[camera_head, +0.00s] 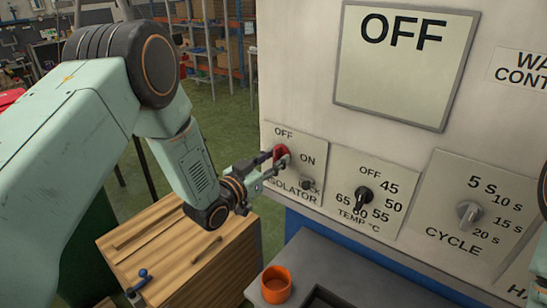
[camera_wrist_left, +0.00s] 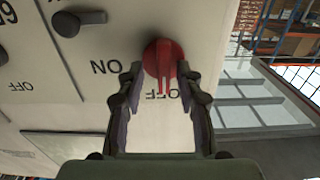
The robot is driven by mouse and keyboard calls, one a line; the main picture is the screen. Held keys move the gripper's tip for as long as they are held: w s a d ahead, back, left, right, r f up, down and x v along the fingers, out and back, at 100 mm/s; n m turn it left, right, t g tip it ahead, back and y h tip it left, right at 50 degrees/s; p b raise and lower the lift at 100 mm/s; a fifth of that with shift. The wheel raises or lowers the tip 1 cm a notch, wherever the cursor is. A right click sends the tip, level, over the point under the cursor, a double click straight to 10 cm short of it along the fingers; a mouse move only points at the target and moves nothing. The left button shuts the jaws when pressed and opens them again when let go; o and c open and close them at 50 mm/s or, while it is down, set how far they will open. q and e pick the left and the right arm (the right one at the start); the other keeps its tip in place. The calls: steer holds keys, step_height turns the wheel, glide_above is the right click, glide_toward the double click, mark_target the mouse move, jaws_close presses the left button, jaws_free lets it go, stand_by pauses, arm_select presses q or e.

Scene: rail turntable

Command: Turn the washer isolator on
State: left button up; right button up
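The washer isolator is a red rotary knob (camera_head: 281,154) on a white plate (camera_head: 312,158) marked OFF, ON and ISOLATOR. In the left wrist view, upside down, the red knob (camera_wrist_left: 163,58) has its handle pointing to OFF. My left gripper (camera_head: 273,162) is at the knob in the head view. In the wrist view its two fingers (camera_wrist_left: 160,78) are apart, one on each side of the knob's handle, with gaps visible. Whether a fingertip touches the knob cannot be told. The big display (camera_head: 405,75) reads OFF. My right gripper is not in view.
A small dark lock part (camera_head: 307,184) sits below ON. To the right are the temperature knob (camera_head: 364,195) and the cycle knob (camera_head: 468,213). An orange cup (camera_head: 276,284) stands on the grey ledge below. A wooden crate (camera_head: 180,250) stands under my left arm.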

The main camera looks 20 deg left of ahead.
arm_select(q)
steer(key=shift+s+a+r, duration=0.1)
steer(key=shift+s+a, duration=0.05)
steer(key=shift+a, duration=0.25)
steer(key=shift+w+d, duration=0.3)
steer(key=c, duration=0.5)
steer(key=shift+a, duration=0.2)
jaws_close()
